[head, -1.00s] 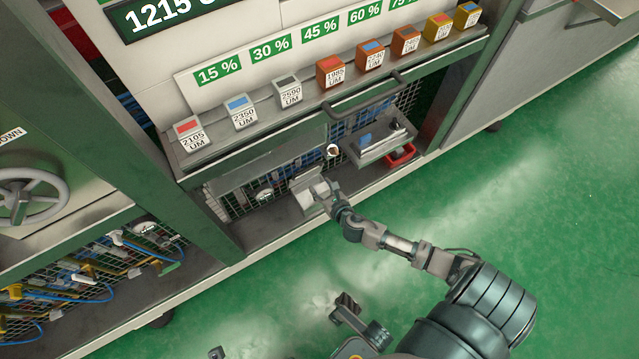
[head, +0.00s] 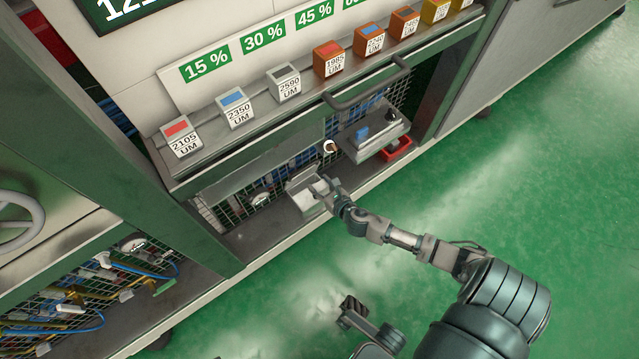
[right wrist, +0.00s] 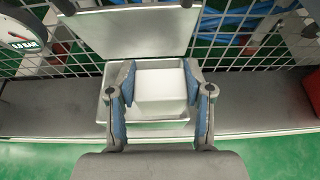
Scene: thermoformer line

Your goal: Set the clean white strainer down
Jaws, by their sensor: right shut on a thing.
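My right gripper (head: 328,187) reaches into the lower bay of the machine. In the right wrist view, its two blue-padded fingers (right wrist: 160,100) are shut on the sides of a white, box-shaped piece, the white strainer (right wrist: 160,84). The strainer is upright, over or inside the mouth of an open grey metal box (right wrist: 148,129) with a raised lid (right wrist: 140,30). I cannot tell whether it touches the bottom. In the head view the box (head: 307,204) stands on the bay floor, and the gripper partly hides the strainer.
Labelled blocks, including a white one with a blue top (head: 236,108), line the shelf above. A handle (head: 366,88) juts out there. A grey tray (head: 377,138) and a red bin (head: 396,149) are right of the box. Wire mesh (right wrist: 258,52) stands behind it.

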